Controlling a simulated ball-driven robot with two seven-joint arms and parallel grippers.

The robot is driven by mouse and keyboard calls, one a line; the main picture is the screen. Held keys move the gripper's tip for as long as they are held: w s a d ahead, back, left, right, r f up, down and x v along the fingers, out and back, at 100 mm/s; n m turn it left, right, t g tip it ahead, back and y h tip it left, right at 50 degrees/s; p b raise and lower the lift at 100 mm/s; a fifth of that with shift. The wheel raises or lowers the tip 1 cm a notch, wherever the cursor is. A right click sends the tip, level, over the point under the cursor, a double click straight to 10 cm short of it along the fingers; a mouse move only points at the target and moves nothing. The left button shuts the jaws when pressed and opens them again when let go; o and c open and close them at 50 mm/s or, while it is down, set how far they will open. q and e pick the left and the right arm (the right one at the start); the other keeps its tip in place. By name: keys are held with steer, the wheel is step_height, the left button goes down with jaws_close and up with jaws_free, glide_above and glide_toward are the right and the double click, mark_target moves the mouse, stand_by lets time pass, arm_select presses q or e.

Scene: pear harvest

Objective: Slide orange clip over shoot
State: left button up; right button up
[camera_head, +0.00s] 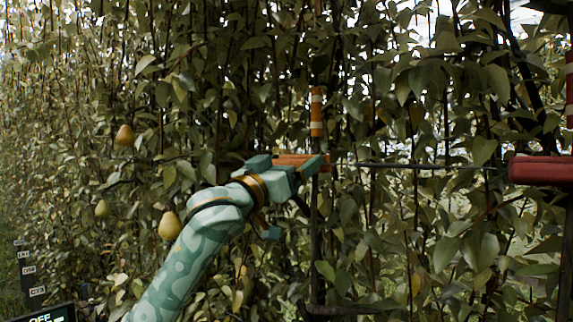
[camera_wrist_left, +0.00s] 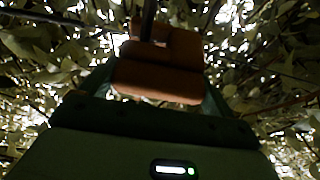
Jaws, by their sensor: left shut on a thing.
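My left gripper (camera_head: 291,164) reaches in from the lower left and is shut on the orange clip (camera_head: 297,159), among the leaves. In the left wrist view the clip (camera_wrist_left: 160,74) is a blocky orange-brown piece between the fingers, with a notch at its far side. A dark thin stem (camera_wrist_left: 148,20), which looks like the shoot, runs down to that notch; I cannot tell how deep it sits. In the head view a dark upright (camera_head: 314,215) passes just by the clip's right end. The right gripper does not show.
An orange upright with white bands (camera_head: 316,112) stands just above the clip. A red bar (camera_head: 540,170) juts in at the right. Yellow pears (camera_head: 169,226) hang at the left. A thin horizontal wire (camera_head: 415,166) crosses the foliage. Leaves crowd all around the gripper.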

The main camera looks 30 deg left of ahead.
arm_select(q)
steer(key=o, duration=1.1)
steer(key=shift+d, duration=0.2)
steer(key=shift+o, duration=0.2)
steer(key=shift+s+d, duration=0.1)
steer(key=shift+d, duration=0.05)
steer(key=b+v, duration=0.8)
steer(key=v, duration=0.8)
steer(key=shift+s, duration=0.15)
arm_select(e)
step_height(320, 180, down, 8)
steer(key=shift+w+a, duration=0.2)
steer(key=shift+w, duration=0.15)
